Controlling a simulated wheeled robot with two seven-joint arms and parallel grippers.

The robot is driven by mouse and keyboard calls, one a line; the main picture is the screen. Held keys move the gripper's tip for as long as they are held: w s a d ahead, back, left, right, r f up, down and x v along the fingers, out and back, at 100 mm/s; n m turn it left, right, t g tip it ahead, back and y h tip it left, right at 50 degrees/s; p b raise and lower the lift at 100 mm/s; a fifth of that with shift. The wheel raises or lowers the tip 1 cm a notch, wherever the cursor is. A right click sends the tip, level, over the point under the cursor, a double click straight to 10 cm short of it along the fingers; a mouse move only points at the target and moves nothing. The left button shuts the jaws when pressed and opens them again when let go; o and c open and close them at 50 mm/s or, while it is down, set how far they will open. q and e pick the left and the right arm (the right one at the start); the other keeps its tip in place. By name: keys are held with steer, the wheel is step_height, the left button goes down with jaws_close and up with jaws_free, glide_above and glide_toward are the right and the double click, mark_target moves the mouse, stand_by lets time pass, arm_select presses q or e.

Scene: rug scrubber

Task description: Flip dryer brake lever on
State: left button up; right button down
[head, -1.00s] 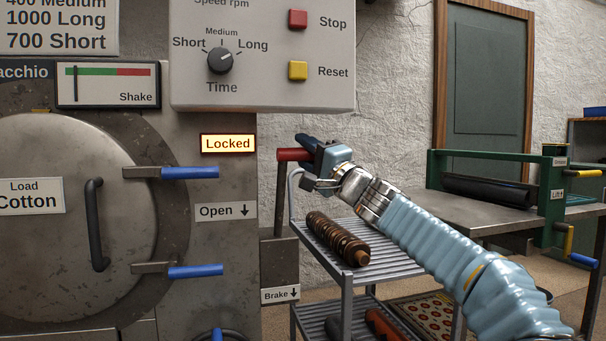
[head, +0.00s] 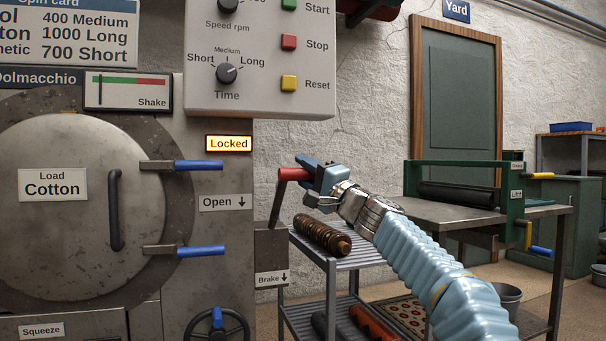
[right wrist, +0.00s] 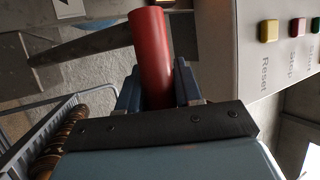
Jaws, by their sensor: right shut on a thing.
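The brake lever is a dark metal bar with a red grip (head: 292,174), standing up from a grey housing at the dryer's right side. The housing bears a "Brake" label (head: 272,279) with a down arrow. My right gripper (head: 318,170) is shut on the red grip. In the right wrist view the red grip (right wrist: 151,60) sticks out between the two fingers of my right gripper (right wrist: 158,85). The dryer (head: 90,130) has a round door marked "Load Cotton", and its "Locked" sign (head: 229,144) is lit. My left gripper is not in view.
A control panel (head: 258,100) with Start, Stop and Reset buttons hangs above the lever. A wire-shelf cart (head: 350,262) with a ribbed brown roller (head: 322,234) stands below my right arm. A bench with a green-framed roller machine (head: 512,200) is at the right.

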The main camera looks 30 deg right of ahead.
steer(key=shift+s+a+r, duration=0.1)
steer(key=shift+s+r, duration=0.25)
steer(key=shift+r, duration=0.05)
steer(key=c, duration=1.1)
jaws_free()
steer(key=shift+o, duration=1.1)
steer(key=shift+s+r, duration=0.1)
steer(key=shift+s, duration=0.05)
steer(key=shift+o, duration=0.2)
steer(key=shift+f, duration=0.2)
steer(key=shift+f, duration=0.1)
steer(key=b+v, duration=0.2)
steer(key=v, duration=1.1)
steer(key=shift+s, duration=0.25)
